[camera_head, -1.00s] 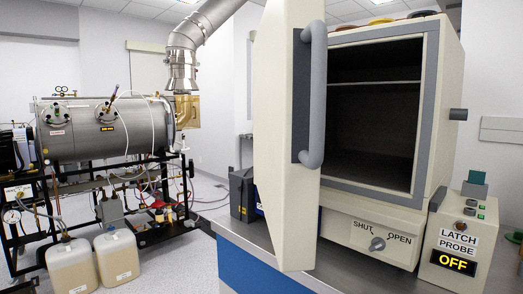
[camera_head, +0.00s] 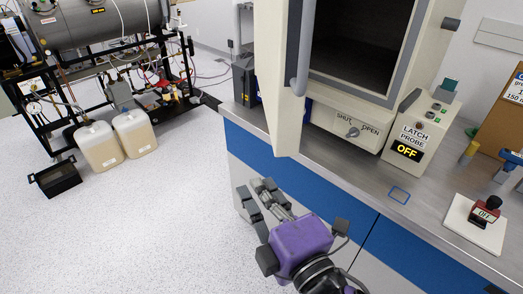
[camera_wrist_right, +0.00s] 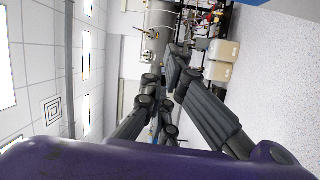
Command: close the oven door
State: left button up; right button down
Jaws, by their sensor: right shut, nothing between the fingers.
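The cream oven door (camera_head: 271,70) stands wide open, swung out toward me at the left of the oven opening (camera_head: 362,45). Its grey bar handle (camera_head: 302,60) shows on the door's right side; the upper door is cut off by the frame. My right gripper (camera_head: 262,187) is below the door's lower end, in front of the blue-banded cabinet, apart from the door. Its fingers are shut and empty. In the right wrist view the gripper (camera_wrist_right: 178,68) shows with the room sideways behind it; no door shows there. My left gripper is not in view.
On the counter (camera_head: 345,172) stand the latch probe box (camera_head: 409,142), reading OFF, and a white plate (camera_head: 462,222) with a red OFF block. A knob (camera_head: 353,132) marked SHUT and OPEN sits below the oven.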

jog(key=d+p+x, duration=0.1)
jog(key=x, duration=0.9)
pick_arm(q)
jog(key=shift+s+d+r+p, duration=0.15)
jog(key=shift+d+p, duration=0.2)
pick_arm(e)
jog(key=shift+n+h, duration=0.3)
jog(key=d, duration=0.1)
jog(key=d+f, duration=0.1)
jog(key=d, duration=0.2)
jog(key=shift+w+f, duration=0.15)
jog(key=shift+w, duration=0.2)
